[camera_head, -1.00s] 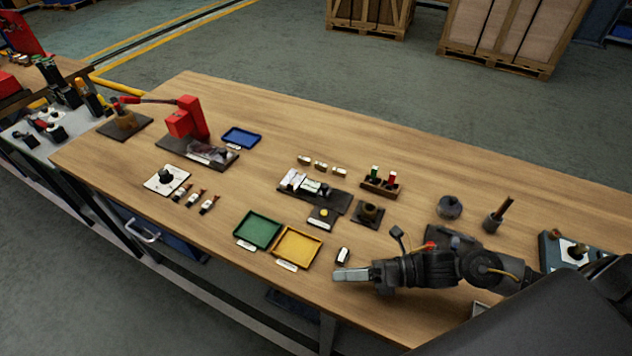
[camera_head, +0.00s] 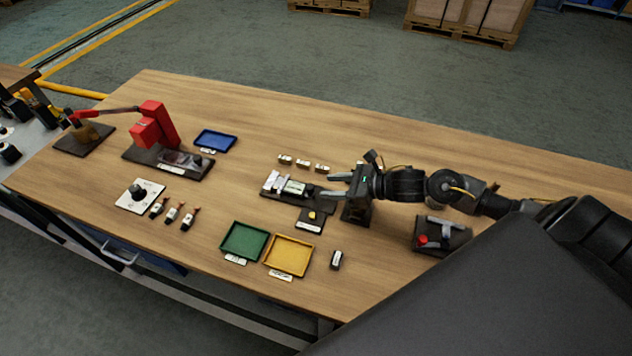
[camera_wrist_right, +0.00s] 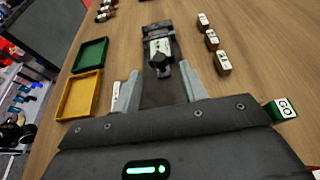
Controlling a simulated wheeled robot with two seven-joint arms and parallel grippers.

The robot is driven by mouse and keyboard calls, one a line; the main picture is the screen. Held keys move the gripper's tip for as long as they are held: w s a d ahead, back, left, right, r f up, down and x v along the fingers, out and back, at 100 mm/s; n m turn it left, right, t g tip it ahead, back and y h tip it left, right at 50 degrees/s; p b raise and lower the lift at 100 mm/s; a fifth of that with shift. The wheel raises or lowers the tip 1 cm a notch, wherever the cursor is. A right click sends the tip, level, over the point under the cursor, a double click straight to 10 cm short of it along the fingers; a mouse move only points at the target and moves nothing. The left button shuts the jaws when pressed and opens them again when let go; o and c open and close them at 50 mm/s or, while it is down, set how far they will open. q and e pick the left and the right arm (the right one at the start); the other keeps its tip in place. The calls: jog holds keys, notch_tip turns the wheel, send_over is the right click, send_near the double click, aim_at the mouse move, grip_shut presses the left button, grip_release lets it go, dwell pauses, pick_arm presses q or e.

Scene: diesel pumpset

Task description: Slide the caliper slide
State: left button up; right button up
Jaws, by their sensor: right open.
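The caliper fixture (camera_head: 285,187) lies at mid-table, a dark base with pale metal parts and a light display. In the right wrist view the caliper (camera_wrist_right: 160,48) lies straight ahead, its pale part at the far end and a dark block nearer me. I cannot tell exactly which part is the slide. My right gripper (camera_head: 328,186) is open at the right end of the fixture, fingers pointing left toward it. In the wrist view the open fingers (camera_wrist_right: 159,76) lie either side of the fixture's near end, with nothing gripped. My left gripper is not in view.
A small plate with a yellow button (camera_head: 311,216) sits just in front of the fixture. Several small blocks (camera_head: 303,163) stand behind it. Green (camera_head: 245,240) and yellow (camera_head: 289,256) trays lie in front. A red-button box (camera_head: 440,236) is at right.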

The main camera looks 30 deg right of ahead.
aim_at(312, 186)
jog(key=p+x, duration=0.1)
jog(key=x, duration=0.4)
jog(key=shift+w+a+f, duration=0.15)
jog(key=shift+a, duration=0.05)
jog(key=shift+c, duration=0.3)
grip_shut()
